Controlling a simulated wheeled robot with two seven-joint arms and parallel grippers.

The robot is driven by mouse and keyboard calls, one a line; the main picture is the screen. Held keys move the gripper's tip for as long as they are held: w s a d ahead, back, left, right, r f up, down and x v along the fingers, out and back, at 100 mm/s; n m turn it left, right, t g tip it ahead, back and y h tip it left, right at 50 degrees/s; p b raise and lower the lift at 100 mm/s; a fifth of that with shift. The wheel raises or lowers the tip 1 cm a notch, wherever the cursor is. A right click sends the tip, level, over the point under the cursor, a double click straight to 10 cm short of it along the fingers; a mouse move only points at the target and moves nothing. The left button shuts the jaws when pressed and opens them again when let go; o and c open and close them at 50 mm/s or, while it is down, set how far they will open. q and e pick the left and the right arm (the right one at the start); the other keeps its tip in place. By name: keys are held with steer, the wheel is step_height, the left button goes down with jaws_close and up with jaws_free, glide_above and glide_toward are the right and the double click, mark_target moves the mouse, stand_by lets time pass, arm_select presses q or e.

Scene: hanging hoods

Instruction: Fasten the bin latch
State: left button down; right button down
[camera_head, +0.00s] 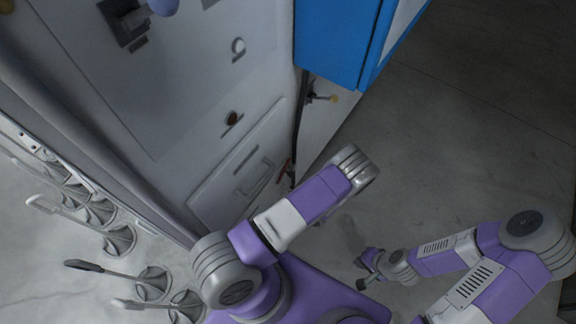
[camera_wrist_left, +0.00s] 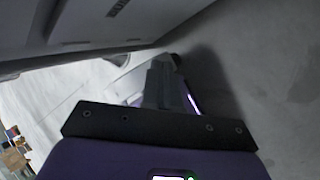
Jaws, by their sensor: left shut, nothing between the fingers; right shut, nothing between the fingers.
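A grey cabinet (camera_head: 185,90) fills the upper left of the head view. Low on its front is a panel with a bar handle (camera_head: 252,177); I cannot tell whether this is the bin. A black fitting (camera_head: 125,22) sits near the top edge, and no part can be surely identified as the latch. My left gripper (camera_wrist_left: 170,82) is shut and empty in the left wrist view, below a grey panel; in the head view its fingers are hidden. My right gripper (camera_head: 364,270) is shut and empty, low over the floor, apart from the cabinet.
A blue box (camera_head: 335,42) stands beside the cabinet. A small red and black item (camera_head: 286,172) is near the cabinet's lower corner. Grey floor (camera_head: 470,130) is open at right.

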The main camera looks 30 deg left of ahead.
arm_select(q)
steer(key=w+a+r+m+t+y, duration=0.35)
steer(key=w+a+m, duration=0.2)
steer(key=m, duration=0.55)
steer(key=m+t+p, duration=0.1)
steer(key=m+t, duration=0.6)
steer(key=m, duration=0.5)
glide_toward(288, 171)
step_height(288, 171, up, 5)
steer(key=shift+w+g, duration=0.1)
steer(key=shift+g, duration=0.15)
steer(key=b+x, duration=0.2)
steer(key=x, duration=0.8)
steer(key=shift+d+f+b, duration=0.1)
steer(key=shift+b, duration=0.25)
